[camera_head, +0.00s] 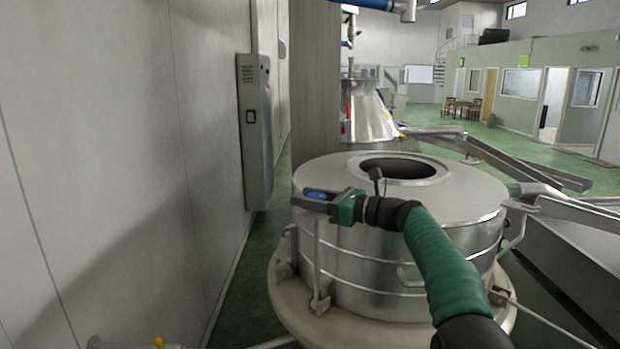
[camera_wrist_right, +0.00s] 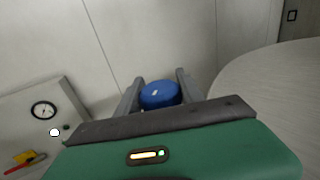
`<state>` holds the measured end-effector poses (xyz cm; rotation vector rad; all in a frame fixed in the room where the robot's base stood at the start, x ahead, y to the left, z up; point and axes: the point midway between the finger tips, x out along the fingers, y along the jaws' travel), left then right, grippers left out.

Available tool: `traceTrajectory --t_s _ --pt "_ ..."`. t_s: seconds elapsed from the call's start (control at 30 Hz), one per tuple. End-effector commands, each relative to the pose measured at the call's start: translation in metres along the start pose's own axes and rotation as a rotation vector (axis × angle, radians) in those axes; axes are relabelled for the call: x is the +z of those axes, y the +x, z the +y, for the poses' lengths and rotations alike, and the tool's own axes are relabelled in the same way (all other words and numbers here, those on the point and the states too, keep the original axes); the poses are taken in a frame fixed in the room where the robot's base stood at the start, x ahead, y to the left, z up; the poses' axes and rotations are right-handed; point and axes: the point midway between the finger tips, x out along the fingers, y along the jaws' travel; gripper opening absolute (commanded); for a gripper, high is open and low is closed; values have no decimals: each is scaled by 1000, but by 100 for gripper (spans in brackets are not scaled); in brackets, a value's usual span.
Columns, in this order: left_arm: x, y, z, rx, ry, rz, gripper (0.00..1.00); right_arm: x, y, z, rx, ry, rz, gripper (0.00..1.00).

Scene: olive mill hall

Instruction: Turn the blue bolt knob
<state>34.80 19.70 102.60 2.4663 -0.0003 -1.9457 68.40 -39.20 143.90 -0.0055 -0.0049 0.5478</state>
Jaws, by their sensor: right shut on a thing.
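The blue bolt knob (camera_head: 317,195) sits at the left edge of the steel vat's top. It also shows in the right wrist view (camera_wrist_right: 160,94) as a round blue cap with a small pale mark. My right gripper (camera_head: 318,197) is at the knob, with one finger on each side of it, shut on it. It also shows in the right wrist view (camera_wrist_right: 158,92). My right arm, in a green sleeve, reaches in from the lower right. The knob's lower part is hidden by the gripper. My left gripper does not show.
The round steel vat (camera_head: 460,205) has an open hole in its top and stands on a wide pale base (camera_head: 290,305). A wall cabinet (camera_head: 256,130) hangs at the left. A pale pillar (camera_head: 316,80) rises behind the vat. Metal troughs (camera_head: 580,215) lie at the right.

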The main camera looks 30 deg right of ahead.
Motion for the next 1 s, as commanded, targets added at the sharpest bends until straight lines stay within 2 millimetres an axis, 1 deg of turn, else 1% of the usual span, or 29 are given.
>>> traceTrajectory --t_s 0.03,0.2,0.7,0.73,0.87,0.9,1.0 --pt "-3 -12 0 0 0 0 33 -2 0 -2 18 10 11 4" --pt "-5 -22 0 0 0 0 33 -7 0 0 63 9 13 4" --pt "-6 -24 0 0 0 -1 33 -11 1 0 80 10 14 4" --pt "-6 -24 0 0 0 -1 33 -11 1 0 80 10 14 47" --pt "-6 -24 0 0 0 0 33 -9 0 1 80 8 11 64" --pt "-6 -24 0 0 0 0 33 -8 0 1 80 7 11 66" --pt "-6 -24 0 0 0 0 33 -7 0 1 80 6 9 66"
